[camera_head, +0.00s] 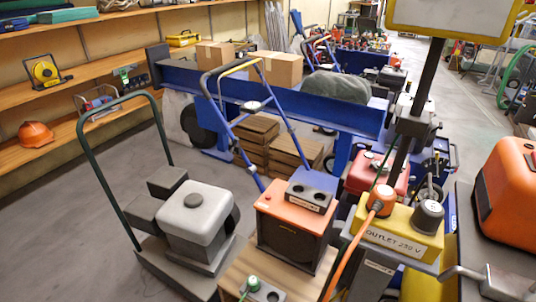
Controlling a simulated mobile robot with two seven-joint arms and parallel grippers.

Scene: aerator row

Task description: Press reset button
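No button marked as reset can be made out. A yellow box (375,217) labelled "OUTLET 230 V" stands at the lower right, with an orange plug (381,199) and a dark round knob-like part (428,217) on top. An orange and black machine (283,236) stands left of it, carrying a dark panel (311,196) with round sockets. A green-topped plug (253,284) sits on a small grey block at the bottom edge. Neither of my grippers is in view.
A grey machine (196,218) with a green handle stands at the left. A blue bench (290,98) with cardboard boxes (278,67) crosses behind. Wooden shelves (75,72) line the left wall. An orange machine (507,193) fills the right edge. Open floor (60,215) lies at left.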

